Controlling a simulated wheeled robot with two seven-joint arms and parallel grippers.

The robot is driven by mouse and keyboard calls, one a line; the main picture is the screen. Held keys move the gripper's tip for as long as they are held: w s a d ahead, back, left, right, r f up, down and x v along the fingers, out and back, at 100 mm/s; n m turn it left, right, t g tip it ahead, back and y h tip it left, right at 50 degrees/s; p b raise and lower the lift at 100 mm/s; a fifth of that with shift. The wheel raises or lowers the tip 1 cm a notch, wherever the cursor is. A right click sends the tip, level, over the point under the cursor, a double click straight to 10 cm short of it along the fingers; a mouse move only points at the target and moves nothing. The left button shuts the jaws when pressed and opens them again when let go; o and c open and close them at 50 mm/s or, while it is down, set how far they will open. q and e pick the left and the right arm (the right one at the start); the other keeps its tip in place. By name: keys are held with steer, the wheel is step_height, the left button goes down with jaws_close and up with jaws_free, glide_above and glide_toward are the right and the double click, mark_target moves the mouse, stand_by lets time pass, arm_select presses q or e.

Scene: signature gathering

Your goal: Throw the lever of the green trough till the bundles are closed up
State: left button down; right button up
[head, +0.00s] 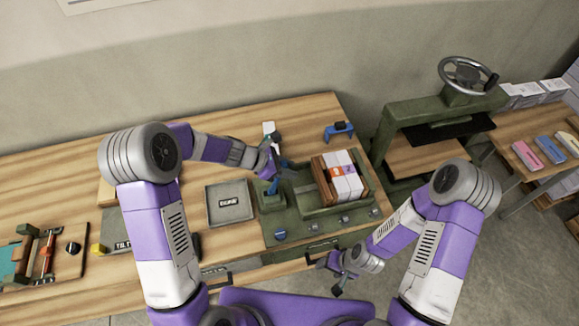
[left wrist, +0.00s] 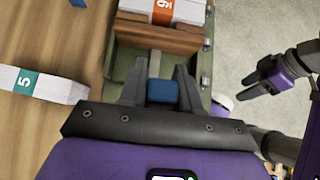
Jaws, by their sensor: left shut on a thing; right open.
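The green trough (head: 300,226) stands on the wooden bench. White bundles (head: 343,188) with an orange and a purple band stand in it between brown wooden boards (head: 322,182). The left wrist view shows the orange-banded bundle (left wrist: 150,8) and the near board (left wrist: 165,36). The lever's blue grip (head: 272,187) is at the trough's left end. My left gripper (head: 275,168) is shut on this blue grip (left wrist: 163,91), with one finger on each side. The lever's lower part is hidden. My right gripper (head: 338,277) is open and empty in front of the bench.
A loose white bundle with a teal band (left wrist: 38,82) lies beside the trough. A grey tray (head: 228,222) is to the left, and a blue tool (head: 338,131) lies behind. A green press with a handwheel (head: 467,75) stands at the right.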

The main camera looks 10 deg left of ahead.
arm_select(q)
steer(key=c, duration=0.9)
jaws_free()
steer(key=v, duration=0.7)
steer(key=shift+s+a+r, duration=0.1)
steer(key=shift+a+r, duration=0.05)
